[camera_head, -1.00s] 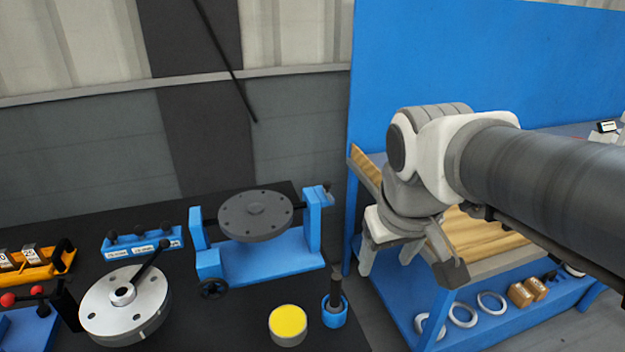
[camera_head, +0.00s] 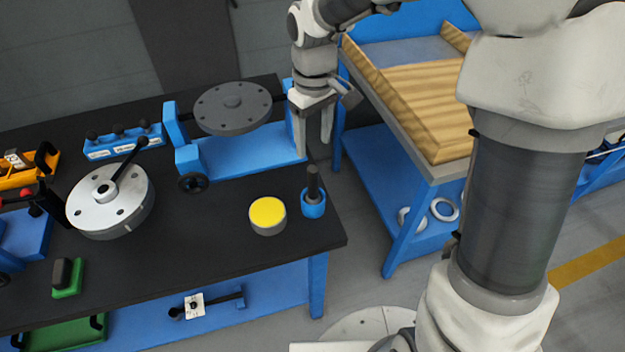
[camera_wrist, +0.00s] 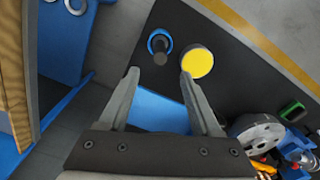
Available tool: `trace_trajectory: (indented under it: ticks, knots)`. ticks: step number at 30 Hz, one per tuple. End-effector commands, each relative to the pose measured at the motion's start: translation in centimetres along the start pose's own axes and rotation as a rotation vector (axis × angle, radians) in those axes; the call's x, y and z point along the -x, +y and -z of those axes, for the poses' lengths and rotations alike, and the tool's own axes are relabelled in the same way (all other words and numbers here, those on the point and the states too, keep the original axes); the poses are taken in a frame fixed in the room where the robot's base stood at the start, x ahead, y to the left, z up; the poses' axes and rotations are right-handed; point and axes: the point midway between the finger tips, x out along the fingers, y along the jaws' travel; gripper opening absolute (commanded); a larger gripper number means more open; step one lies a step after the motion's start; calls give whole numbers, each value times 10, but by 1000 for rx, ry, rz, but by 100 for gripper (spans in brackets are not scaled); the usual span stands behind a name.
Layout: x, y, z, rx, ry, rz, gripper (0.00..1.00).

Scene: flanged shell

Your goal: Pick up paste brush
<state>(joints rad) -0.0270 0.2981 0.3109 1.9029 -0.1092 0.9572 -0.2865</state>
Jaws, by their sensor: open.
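The paste brush (camera_head: 313,184) appears to be the dark upright handle in a small blue round holder (camera_head: 314,206) near the right edge of the black table. In the wrist view the brush (camera_wrist: 160,58) and holder show beyond my fingertips, and any bristles are hidden. A round tin with a yellow top (camera_head: 267,213) stands just left of the holder. My gripper (camera_head: 318,128) is above the table's right edge, behind and above the brush. In the wrist view my gripper (camera_wrist: 159,74) is open with nothing between its fingers.
A blue stand (camera_head: 235,150) with a dark flanged disc (camera_head: 232,107) is close left of my gripper. A silver flanged disc (camera_head: 90,212) with a lever lies further left.

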Motion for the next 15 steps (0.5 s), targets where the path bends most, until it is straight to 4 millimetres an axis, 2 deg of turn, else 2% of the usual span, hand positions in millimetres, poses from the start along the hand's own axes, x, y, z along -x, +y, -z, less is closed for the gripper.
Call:
trace_trajectory:
  ticks: [1,9,15]
  knots:
    - [-14,-1,-1,0,-5,3,65]
    - [-70,-1,-1,0,-4,1,65]
    - [-88,0,0,-1,0,0,65]
